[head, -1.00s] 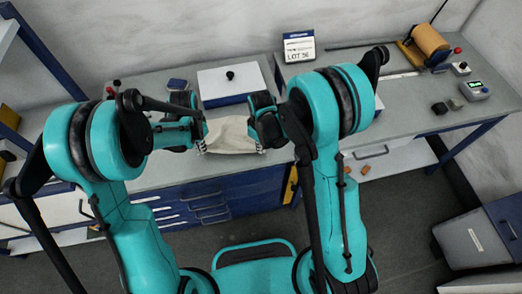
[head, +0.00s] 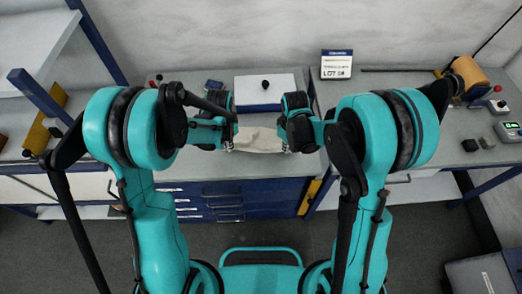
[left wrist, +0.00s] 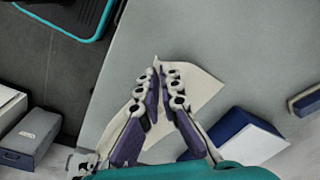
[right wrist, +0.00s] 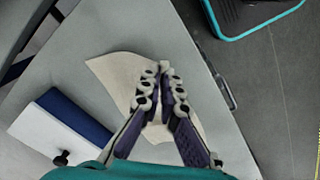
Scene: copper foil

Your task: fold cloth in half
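The cream cloth (head: 258,141) lies at the front of the bench, between my two grippers in the head view. It also shows in the left wrist view (left wrist: 199,88) and in the right wrist view (right wrist: 112,72). My left gripper (head: 231,147) is at the cloth's left end. Its fingertips (left wrist: 157,64) come together on the cloth's edge. My right gripper (head: 287,148) is at the right end. Its fingertips (right wrist: 163,66) also close on the cloth's edge. The fingers hide part of the cloth in both wrist views.
A white-topped blue box (head: 257,88) with a black knob stands just behind the cloth. A sign (head: 336,64) stands to its right. A copper-coloured roll (head: 470,74) and small dark blocks (head: 478,143) are on the right bench. The bench's front edge is close to the grippers.

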